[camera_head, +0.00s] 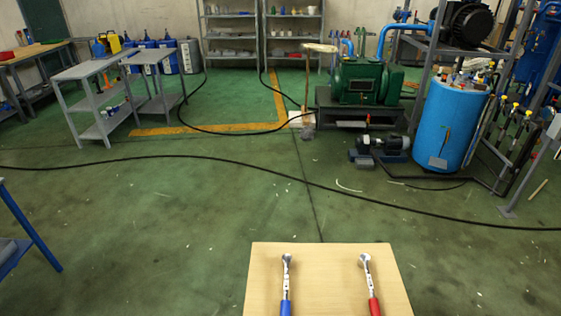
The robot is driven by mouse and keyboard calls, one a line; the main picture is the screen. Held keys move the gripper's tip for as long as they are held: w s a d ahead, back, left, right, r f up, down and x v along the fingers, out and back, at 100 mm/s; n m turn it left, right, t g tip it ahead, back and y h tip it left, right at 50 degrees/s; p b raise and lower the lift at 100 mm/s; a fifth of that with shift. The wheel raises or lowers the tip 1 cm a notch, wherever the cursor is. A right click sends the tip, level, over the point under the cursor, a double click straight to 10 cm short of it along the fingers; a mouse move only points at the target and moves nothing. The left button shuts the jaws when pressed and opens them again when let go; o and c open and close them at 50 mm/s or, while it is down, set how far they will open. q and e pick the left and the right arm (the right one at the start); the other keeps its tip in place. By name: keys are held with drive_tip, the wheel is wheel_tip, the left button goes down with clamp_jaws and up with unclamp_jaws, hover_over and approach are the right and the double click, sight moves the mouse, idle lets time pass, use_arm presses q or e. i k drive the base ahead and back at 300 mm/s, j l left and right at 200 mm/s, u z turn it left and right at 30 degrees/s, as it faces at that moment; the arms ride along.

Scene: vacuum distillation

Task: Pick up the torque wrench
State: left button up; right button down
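Two ratchet-headed wrenches lie apart on a light wooden table (325,270) at the bottom of the head view. The left wrench (286,272) has a metal shaft and a blue handle. The right wrench (367,275) has a metal shaft and a red handle. Both point away from me, and their handle ends are cut off by the lower picture edge. I cannot tell from this view which one is the torque wrench. Neither of my grippers shows in the view.
The green floor (200,230) beyond the table is open, crossed by a long black hose (270,170). A blue tank (448,125) and a green pump (360,80) stand at the back right. Grey carts (95,95) stand at the back left. A blue-framed bench edge (30,225) shows at the left.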

sight(286, 258)
drive_tip(key=l+u, duration=0.25)
drive_tip(key=u, duration=0.15)
drive_tip(key=l+u, duration=0.6)
drive_tip(key=u, duration=0.15)
